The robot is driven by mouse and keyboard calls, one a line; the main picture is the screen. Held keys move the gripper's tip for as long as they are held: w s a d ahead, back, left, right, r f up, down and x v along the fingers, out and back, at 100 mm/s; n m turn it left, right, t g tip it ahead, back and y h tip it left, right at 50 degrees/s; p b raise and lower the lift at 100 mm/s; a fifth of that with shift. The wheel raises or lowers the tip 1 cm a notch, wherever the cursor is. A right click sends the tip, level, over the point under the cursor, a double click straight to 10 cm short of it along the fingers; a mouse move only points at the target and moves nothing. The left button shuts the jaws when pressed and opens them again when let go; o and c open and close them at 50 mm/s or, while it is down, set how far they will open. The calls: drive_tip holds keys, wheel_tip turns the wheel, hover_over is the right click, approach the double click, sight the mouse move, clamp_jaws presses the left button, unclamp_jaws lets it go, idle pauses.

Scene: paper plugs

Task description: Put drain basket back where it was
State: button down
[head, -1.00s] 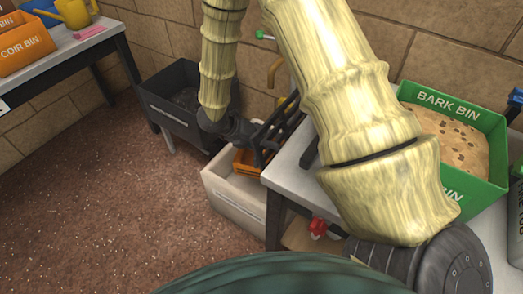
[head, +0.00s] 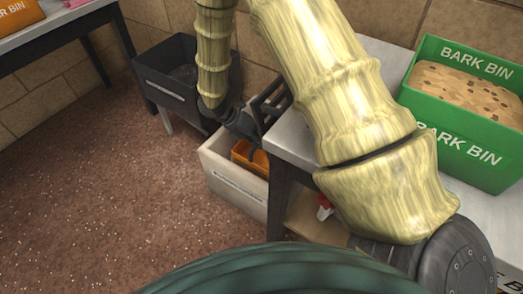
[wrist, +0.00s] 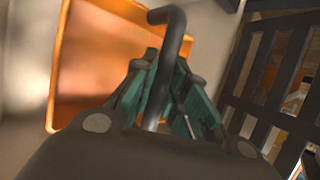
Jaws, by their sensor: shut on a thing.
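My gripper (wrist: 163,80) has its teal fingers closed around a dark bent rod (wrist: 174,35), which looks like a handle. An orange, open basket-like container (wrist: 105,62) lies just beyond the fingers in the wrist view; I take it as the drain basket. Whether the rod joins it is hidden. In the head view, the orange container (head: 241,156) is inside a pale trough (head: 213,150), below and beside my gripper (head: 254,143). The arm and the table corner hide part of it.
A grey table (head: 292,143) stands close to the right of the trough, with a green bark bin (head: 458,140) on it. A dark tub (head: 165,97) stands behind left. A dark slatted rack (wrist: 265,90) is close at right in the wrist view. The speckled floor at left is clear.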

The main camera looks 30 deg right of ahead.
drive_tip(key=b, duration=0.3)
hover_over(260, 158)
drive_tip(key=f, duration=0.4)
drive_tip(key=shift+s+d+f, duration=0.15)
drive_tip(key=shift+d+f, duration=0.05)
drive_tip(key=shift+f, duration=0.2)
drive_tip(key=shift+r+p, duration=0.1)
drive_tip(key=shift+p, duration=0.2)
drive_tip(key=c, duration=1.4)
unclamp_jaws()
drive_tip(key=shift+c, duration=0.2)
drive_tip(key=shift+a+r, duration=0.2)
drive_tip(key=shift+r, duration=0.1)
drive_tip(key=p+v, duration=0.5)
drive_tip(key=v, duration=0.6)
drive_tip(key=shift+r, duration=0.1)
